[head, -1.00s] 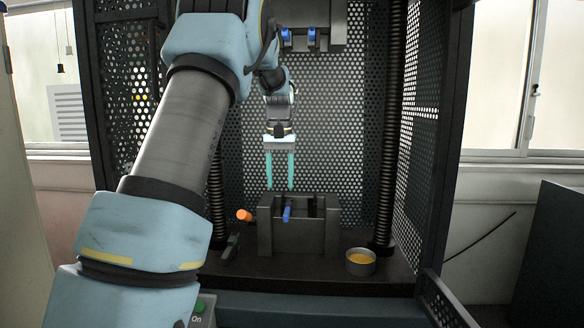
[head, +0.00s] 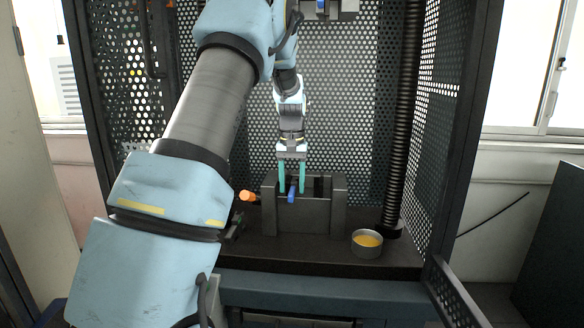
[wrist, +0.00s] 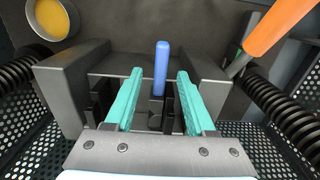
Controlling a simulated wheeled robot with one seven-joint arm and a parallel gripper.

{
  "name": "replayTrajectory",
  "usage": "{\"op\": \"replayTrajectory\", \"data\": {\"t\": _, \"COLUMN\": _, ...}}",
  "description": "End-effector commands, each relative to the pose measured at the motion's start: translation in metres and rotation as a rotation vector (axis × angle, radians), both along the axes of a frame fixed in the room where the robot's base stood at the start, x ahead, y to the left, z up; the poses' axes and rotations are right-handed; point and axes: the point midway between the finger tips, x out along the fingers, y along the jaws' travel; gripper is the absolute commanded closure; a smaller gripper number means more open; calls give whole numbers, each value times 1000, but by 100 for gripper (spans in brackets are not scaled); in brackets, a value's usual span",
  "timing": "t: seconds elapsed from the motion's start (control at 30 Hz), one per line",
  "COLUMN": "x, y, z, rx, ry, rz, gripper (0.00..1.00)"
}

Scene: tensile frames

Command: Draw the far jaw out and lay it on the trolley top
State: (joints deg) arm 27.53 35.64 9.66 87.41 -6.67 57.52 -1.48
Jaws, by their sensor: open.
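My gripper (head: 292,190) is open and points down over the grey lower grip block (head: 330,213). Its two teal fingers reach into or just over the top of the block. In the wrist view the fingers (wrist: 158,103) stand on either side of a dark jaw piece (wrist: 156,112) in the slot, with a gap showing. A blue lever (wrist: 161,68) rises beyond it between the fingers and also shows in the head view (head: 291,193). Another dark jaw piece (wrist: 97,104) lies left of the fingers. I cannot make out a trolley top.
An orange handle (head: 248,196) sticks out left of the block. A round tin with yellow contents (head: 367,243) stands right of it. Ridged columns (head: 404,130) and perforated mesh panels (head: 345,100) enclose the space. The upper grip (head: 330,8) hangs above.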

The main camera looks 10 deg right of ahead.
Motion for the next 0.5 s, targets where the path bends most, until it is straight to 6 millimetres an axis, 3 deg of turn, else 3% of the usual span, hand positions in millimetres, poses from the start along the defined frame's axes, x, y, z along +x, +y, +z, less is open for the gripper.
{"op": "replayTrajectory", "data": {"t": 0.43, "x": 0, "y": 0, "z": -12, "rx": 0, "ry": -1, "rz": 1, "gripper": 45}}
{"op": "replayTrajectory", "data": {"t": 0.5, "x": 0, "y": 0, "z": -12, "rx": 0, "ry": -1, "rz": 1, "gripper": 52}}
